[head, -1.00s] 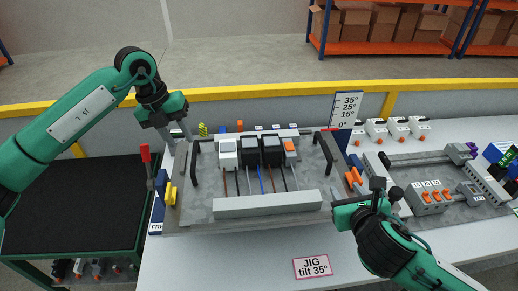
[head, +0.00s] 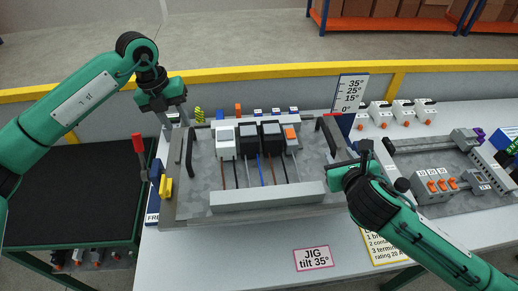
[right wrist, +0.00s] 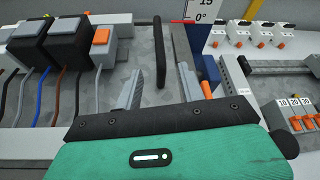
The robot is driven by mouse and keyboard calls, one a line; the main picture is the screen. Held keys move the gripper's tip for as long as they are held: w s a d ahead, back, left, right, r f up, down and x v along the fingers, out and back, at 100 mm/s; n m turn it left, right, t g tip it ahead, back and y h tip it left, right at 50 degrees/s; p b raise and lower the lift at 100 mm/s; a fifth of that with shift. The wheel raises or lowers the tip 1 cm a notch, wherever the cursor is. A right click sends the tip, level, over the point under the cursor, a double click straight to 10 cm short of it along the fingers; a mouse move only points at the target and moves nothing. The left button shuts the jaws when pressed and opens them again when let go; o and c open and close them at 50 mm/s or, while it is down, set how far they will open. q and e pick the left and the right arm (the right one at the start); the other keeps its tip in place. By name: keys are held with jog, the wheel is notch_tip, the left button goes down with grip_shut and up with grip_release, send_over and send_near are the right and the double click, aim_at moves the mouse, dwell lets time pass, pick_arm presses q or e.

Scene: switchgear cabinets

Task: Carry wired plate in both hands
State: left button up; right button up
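The wired plate (head: 196,190) is a grey panel lying tilted on the jig on the bench. It carries a row of white and black modules (head: 250,142), several coloured wires, a pale wire duct (head: 268,196) and a black handle at each side. My left gripper (head: 174,122) is open above the left handle (head: 190,152), apart from it. My right gripper (head: 334,166) is beside the plate's right edge. The right wrist view shows its two fingers (right wrist: 160,88) apart, with the right handle (right wrist: 161,60) just beyond the gap between them. Neither gripper holds anything.
A tilt scale sign (head: 349,92) stands behind the plate's right corner. A red-handled lever (head: 139,148) stands at the jig's left. A second panel with orange-marked devices (head: 436,186) lies at the right. A black-topped cart (head: 70,195) stands left of the bench.

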aim_at(189, 141)
pick_arm(q)
jog(key=f, duration=0.3)
jog(key=d+f, duration=0.1)
jog(key=f, duration=0.2)
jog(key=d+f, duration=0.1)
jog(key=f, duration=0.2)
jog(key=shift+f, duration=0.3)
pick_arm(e)
jog(key=x, duration=0.9)
jog(key=shift+w+f, duration=0.1)
jog(key=shift+w, duration=0.25)
pick_arm(q)
grip_shut()
pick_arm(e)
grip_shut()
pick_arm(q)
jog(key=shift+w+r, duration=0.1)
jog(key=shift+r, duration=0.15)
jog(key=shift+w, duration=0.1)
pick_arm(e)
jog(key=shift+w, duration=0.2)
